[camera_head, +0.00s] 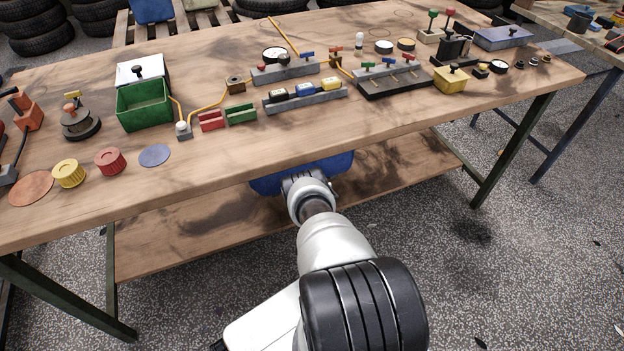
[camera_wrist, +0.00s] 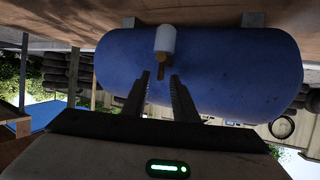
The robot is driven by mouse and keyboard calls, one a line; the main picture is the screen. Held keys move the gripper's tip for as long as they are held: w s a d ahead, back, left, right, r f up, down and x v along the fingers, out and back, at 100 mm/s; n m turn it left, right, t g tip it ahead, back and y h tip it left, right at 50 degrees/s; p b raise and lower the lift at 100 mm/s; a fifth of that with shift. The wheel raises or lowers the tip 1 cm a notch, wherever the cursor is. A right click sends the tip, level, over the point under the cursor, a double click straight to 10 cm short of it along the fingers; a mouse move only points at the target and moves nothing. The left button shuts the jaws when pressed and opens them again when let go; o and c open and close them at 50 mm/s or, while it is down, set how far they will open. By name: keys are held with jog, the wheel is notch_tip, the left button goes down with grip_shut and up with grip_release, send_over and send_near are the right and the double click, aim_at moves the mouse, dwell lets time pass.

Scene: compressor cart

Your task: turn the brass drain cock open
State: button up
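A pale cylindrical fitting (camera_wrist: 165,38) sits on the tank's face in the wrist view.
A green bin (camera_head: 143,105), colored caps, gauges and valve blocks stand on top. Table legs (camera_head: 512,150) stand at both sides; the floor in front is open.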

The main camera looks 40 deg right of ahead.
jog(key=shift+c, duration=0.2)
grip_shut()
jog(key=shift+s+d+r+n+t+y, duration=0.1)
jog(key=shift+d+n+t+y, duration=0.15)
jog(key=shift+n+t+y, duration=0.55)
jog(key=shift+s+d+n+t+y, duration=0.1)
jog(key=shift+d+n+t+y, duration=0.2)
jog(key=shift+n+y, duration=1)
jog(key=shift+o, duration=0.2)
grip_release()
jog(key=shift+a, duration=0.1)
